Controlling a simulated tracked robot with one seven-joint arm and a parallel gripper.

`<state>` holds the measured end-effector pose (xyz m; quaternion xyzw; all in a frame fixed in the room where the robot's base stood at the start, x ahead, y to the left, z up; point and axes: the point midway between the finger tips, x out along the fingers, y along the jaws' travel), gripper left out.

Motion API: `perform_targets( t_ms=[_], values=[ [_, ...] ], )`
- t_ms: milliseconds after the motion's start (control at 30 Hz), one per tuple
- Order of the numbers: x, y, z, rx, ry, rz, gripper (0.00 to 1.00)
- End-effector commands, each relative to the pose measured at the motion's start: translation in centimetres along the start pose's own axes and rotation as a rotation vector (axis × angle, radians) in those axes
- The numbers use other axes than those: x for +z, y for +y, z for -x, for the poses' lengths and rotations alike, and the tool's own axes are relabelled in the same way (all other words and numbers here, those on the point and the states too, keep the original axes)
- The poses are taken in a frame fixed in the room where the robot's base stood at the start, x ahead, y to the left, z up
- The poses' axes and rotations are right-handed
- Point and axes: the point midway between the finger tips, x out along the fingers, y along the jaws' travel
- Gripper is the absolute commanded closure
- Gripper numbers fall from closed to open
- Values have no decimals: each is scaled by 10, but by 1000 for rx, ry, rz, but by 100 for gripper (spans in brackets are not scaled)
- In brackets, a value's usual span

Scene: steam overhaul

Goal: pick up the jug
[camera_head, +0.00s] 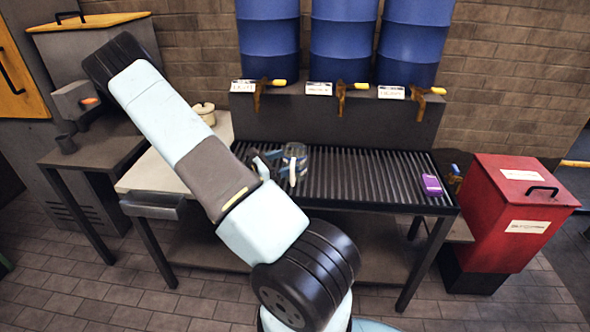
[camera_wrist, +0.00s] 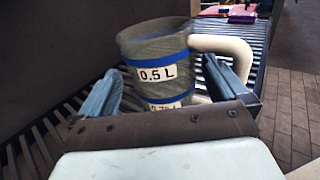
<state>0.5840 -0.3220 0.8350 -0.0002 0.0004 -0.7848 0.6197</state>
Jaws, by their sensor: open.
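The jug (camera_wrist: 157,60) is a grey measuring cup with blue bands, a "0.5 L" label and a cream handle (camera_wrist: 222,44) on its right side in the wrist view. It stands upright on the slatted grate (camera_head: 345,180). In the head view the jug (camera_head: 294,158) shows near the grate's left part, partly behind my gripper. My gripper (camera_wrist: 170,92) is open, with one finger on each side of the jug in the wrist view. I cannot tell whether the fingers touch it. The jug's base is hidden behind the gripper.
Three blue drums (camera_head: 346,40) with brown taps stand on a ledge behind the grate. A purple item (camera_head: 432,185) lies at the grate's right end. A red bin (camera_head: 515,210) stands to the right. A cream worktop (camera_head: 160,170) with a small pot (camera_head: 204,113) is at left.

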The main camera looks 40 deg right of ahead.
Motion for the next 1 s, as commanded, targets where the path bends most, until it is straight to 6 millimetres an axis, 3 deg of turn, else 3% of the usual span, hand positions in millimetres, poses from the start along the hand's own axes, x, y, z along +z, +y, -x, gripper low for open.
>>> perform_targets(
  t_ms=[333,667,1000],
  values=[
    [0,-1,-45,-3,-1,-1,0],
    [0,0,-52,-2,-1,0,0],
    [0,0,-51,-2,0,0,32]
  ],
)
